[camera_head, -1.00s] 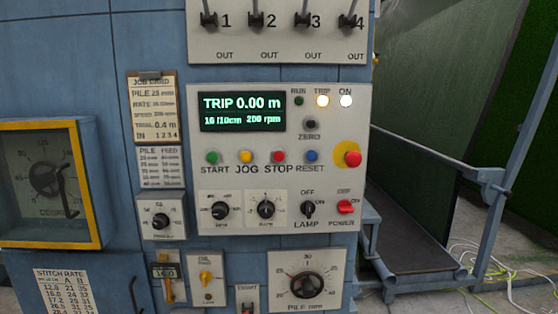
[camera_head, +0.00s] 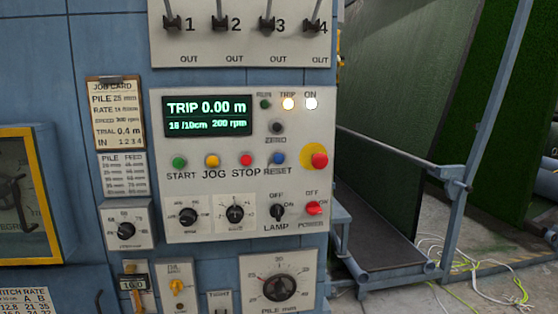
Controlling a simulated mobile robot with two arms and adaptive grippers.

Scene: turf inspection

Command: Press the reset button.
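The blue reset button (camera_head: 278,158) is on the grey control panel (camera_head: 240,255), just above the RESET label and right of the red stop button (camera_head: 246,160). Right of it is a red mushroom button (camera_head: 319,160) on a yellow disc. The display (camera_head: 208,115) reads TRIP 0.00 m, 16 /10cm, 200 rpm. The RUN lamp (camera_head: 265,104) is dark green. Neither of my grippers is in view.
A green start button (camera_head: 180,163) and yellow jog button (camera_head: 212,160) are left of stop. Numbered levers are above. A blue-grey rail frame (camera_head: 400,152) stands to the right, with loose cables (camera_head: 480,265) on the floor. Nothing stands in front of the panel.

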